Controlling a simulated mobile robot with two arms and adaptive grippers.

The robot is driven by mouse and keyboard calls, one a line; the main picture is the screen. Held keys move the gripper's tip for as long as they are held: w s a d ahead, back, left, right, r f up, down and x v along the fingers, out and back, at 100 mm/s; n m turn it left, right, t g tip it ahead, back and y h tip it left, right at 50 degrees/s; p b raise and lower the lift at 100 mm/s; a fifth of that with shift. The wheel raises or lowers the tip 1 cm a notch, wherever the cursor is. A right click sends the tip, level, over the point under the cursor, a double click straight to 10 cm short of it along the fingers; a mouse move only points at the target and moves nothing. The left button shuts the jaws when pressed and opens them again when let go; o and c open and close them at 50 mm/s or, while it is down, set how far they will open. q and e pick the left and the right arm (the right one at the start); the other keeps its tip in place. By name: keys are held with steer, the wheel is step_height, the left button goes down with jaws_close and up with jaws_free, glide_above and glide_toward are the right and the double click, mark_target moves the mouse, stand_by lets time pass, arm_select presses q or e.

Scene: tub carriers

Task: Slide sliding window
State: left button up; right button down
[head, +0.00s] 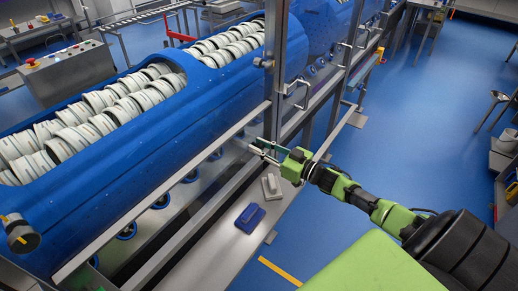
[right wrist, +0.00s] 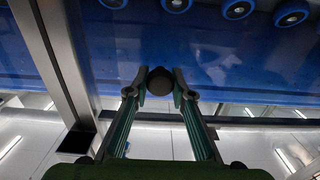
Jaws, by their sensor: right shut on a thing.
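My right gripper (head: 258,149) reaches from the right to the metal frame in front of the blue machine. In the right wrist view its two fingers (right wrist: 160,92) are closed on the sides of a dark round knob (right wrist: 160,78). A metal rail (head: 165,187) runs diagonally along the front of the machine, beside an upright metal post (head: 277,70). The post also shows at left in the right wrist view (right wrist: 62,65). I cannot clearly make out the window pane itself. My left gripper is not in view.
The blue machine (head: 130,140) holds rows of white tubs (head: 100,108). A blue object (head: 249,218) and a pale grey object (head: 271,186) lie on the metal ledge below my right gripper. A metal handle (head: 299,94) sits right of the post. Open blue floor (head: 425,130) lies to the right.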

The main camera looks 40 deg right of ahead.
steer(key=c, duration=1.8)
jaws_free()
steer(key=shift+o, duration=0.2)
steer(key=shift+s, duration=0.15)
steer(key=v, duration=1.1)
steer(key=shift+s+d, duration=0.15)
steer(key=shift+s, duration=0.2)
